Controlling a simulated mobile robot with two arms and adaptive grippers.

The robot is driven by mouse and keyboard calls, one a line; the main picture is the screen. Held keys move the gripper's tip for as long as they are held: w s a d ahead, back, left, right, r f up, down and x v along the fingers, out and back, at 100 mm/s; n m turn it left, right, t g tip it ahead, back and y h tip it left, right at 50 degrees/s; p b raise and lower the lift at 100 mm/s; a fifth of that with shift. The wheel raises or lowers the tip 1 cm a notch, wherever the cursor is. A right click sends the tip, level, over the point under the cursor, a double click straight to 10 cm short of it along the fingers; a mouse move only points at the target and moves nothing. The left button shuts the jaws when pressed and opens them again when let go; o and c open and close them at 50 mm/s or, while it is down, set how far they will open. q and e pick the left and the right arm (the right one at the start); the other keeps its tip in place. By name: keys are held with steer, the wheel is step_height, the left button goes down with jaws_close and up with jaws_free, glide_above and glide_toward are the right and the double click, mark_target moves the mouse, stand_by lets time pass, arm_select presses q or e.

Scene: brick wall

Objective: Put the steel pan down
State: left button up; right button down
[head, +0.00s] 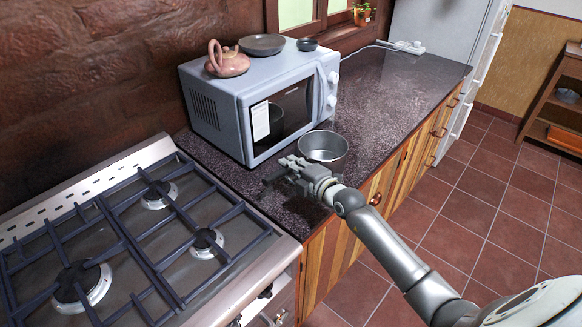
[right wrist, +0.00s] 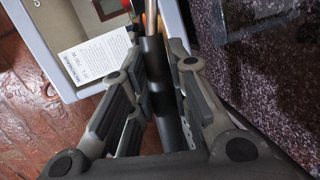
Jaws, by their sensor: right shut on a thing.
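The steel pan (head: 323,148), a round grey metal pan, is upright over the dark counter in front of the microwave. I cannot tell whether its base touches the counter. My right gripper (head: 287,171) is just left of and in front of the pan. In the right wrist view, the right gripper (right wrist: 160,65) is shut on the pan's dark handle (right wrist: 155,75), which lies between the two fingers. The handle is mostly hidden in the head view. My left gripper is not in view.
The microwave (head: 225,100) stands close behind the pan, with a pink teapot (head: 227,60), a dark plate (head: 262,44) and a small bowl (head: 307,44) on top. The gas stove (head: 140,230) is at left.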

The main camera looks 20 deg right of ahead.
steer(key=c, duration=1.4)
jaws_free()
steer(key=shift+f, duration=0.15)
steer(key=shift+o, duration=0.2)
steer(key=shift+r, duration=0.25)
steer(key=shift+s, duration=0.45)
steer(key=b+v, duration=0.1)
steer(key=v, duration=1)
steer(key=shift+s+r, duration=0.1)
